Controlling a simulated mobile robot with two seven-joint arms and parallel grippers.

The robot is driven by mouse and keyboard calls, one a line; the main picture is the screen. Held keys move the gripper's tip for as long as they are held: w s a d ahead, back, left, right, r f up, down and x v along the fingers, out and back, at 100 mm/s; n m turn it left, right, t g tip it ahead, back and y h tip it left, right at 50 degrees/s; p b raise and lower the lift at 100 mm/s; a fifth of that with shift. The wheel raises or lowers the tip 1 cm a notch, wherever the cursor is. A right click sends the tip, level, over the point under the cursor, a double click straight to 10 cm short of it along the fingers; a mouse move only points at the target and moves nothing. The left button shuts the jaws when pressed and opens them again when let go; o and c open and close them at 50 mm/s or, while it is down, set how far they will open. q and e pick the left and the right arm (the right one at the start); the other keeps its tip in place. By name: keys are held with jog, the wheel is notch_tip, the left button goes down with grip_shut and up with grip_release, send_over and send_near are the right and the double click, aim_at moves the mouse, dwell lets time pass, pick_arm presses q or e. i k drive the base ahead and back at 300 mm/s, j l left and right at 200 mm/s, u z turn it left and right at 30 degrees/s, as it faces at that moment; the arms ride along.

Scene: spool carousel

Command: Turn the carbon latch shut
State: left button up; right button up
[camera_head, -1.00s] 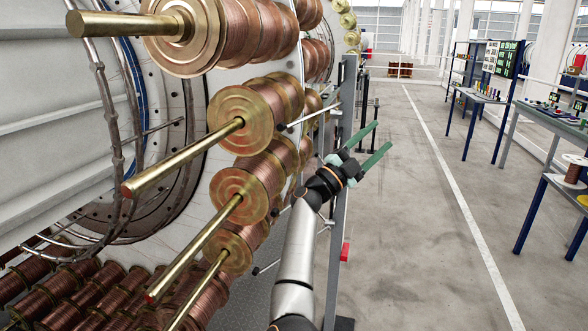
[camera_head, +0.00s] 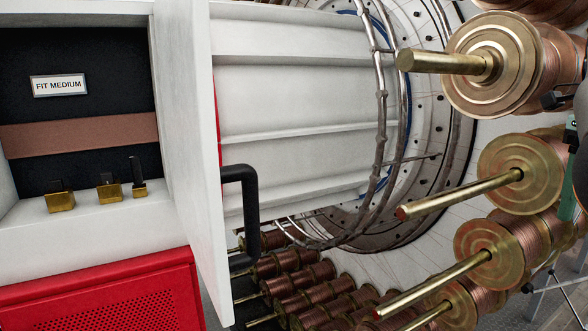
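No part marked as the carbon latch can be made out. An open-fronted cabinet (camera_head: 205,22) at the left holds three brass blocks with dark upright pieces: a left one (camera_head: 60,202), a middle one (camera_head: 109,193) and a right one (camera_head: 139,188). A label (camera_head: 59,85) above them reads "FIT MEDIUM". A white door or panel (camera_head: 190,130) with a black handle (camera_head: 243,215) stands at the cabinet's right side. My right gripper (camera_head: 568,185) is cut off at the right edge, far from the cabinet. A green finger shows, but its opening is hidden. My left gripper is out of view.
Large copper spools (camera_head: 519,172) on long brass rods jut towards me at the right. More spools (camera_head: 320,300) lie in rows low in the middle. A big pale drum (camera_head: 310,100) stands behind the handle. A red perforated panel (camera_head: 110,300) is below the cabinet shelf.

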aim_at(137, 178)
jog(key=k+j+u, duration=0.1)
jog(key=j, duration=0.3)
jog(key=k+j, duration=0.15)
jog(key=j, duration=0.25)
jog(key=k+j+u, duration=0.15)
jog(key=j, duration=0.25)
jog(key=k+j, duration=0.1)
jog(key=j, duration=0.3)
jog(key=i+j+u, duration=0.15)
jog(key=u, duration=0.2)
jog(key=i+j+u, duration=0.1)
jog(key=u, duration=0.3)
jog(key=i+l+u, duration=0.2)
jog(key=i, duration=0.5)
jog(key=i+j+z, duration=0.2)
jog(key=i, duration=0.3)
jog(key=i+z, duration=0.2)
jog(key=i, duration=0.3)
